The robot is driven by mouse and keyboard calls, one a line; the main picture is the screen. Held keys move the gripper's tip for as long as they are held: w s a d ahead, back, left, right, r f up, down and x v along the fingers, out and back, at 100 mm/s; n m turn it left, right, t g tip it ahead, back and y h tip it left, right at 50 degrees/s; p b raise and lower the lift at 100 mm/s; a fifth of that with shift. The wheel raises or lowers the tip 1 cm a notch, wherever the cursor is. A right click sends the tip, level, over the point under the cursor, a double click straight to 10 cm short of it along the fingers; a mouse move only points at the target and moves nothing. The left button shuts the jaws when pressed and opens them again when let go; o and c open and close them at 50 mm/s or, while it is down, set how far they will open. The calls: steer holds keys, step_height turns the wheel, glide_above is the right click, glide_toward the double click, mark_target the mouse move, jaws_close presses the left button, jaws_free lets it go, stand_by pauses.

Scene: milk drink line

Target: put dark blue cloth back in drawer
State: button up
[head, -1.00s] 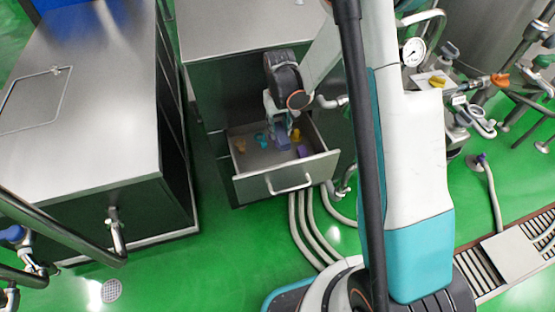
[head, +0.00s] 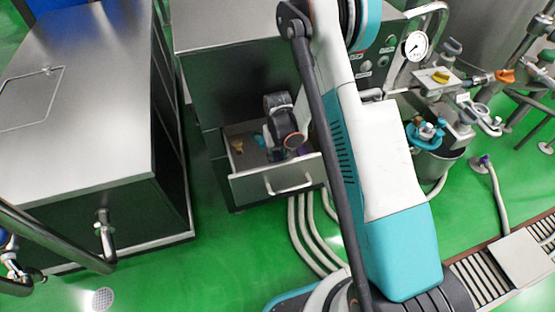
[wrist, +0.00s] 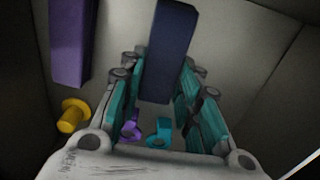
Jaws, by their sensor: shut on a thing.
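In the wrist view, the dark blue cloth (wrist: 172,45) is a flat, folded, block-like piece between the teal-padded fingers of my gripper (wrist: 164,75). The gripper is shut on it. In the head view, my wrist hangs into the open drawer (head: 248,186) and hides the fingers and the cloth. The drawer is pulled out from a steel cabinet (head: 235,85). Its pale floor shows behind the cloth in the wrist view. I cannot tell whether the cloth touches that floor.
In the wrist view, a purple folded piece (wrist: 70,42) lies left of the cloth. A yellow fitting (wrist: 72,115), a small purple piece (wrist: 130,127) and a teal piece (wrist: 159,132) lie nearer. In the head view, an orange piece (head: 238,147) lies at the drawer's left.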

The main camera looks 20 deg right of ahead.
steer(key=shift+f, duration=0.55)
steer(key=shift+f, duration=0.1)
steer(key=o, duration=1.1)
